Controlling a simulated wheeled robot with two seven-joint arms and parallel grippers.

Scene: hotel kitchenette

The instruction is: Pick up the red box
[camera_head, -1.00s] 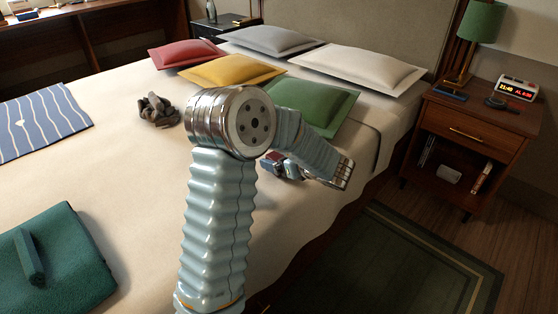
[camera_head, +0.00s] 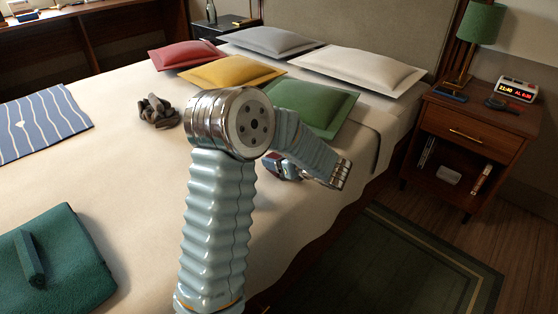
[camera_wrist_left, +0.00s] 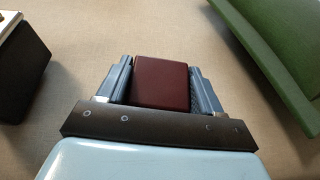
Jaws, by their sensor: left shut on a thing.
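The red box (camera_wrist_left: 160,82) is a small dark red block between the two fingers of my left gripper (camera_wrist_left: 160,75) in the left wrist view. The fingers are shut on its sides. In the head view, my left arm crosses the middle of the bed, and its gripper (camera_head: 281,168) shows small behind the wrist, low over the bed beside the green pillow. Only a bit of dark red shows there; the arm hides the rest. I cannot tell whether the box touches the bed. My right gripper is not in view.
The green pillow (camera_head: 318,107) is close by, also in the left wrist view (camera_wrist_left: 275,50). A dark object (camera_wrist_left: 22,72) lies at that view's left. A grey crumpled thing (camera_head: 158,111), a blue striped cloth (camera_head: 45,122) and a folded green towel (camera_head: 72,262) lie on the bed (camera_head: 130,190).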

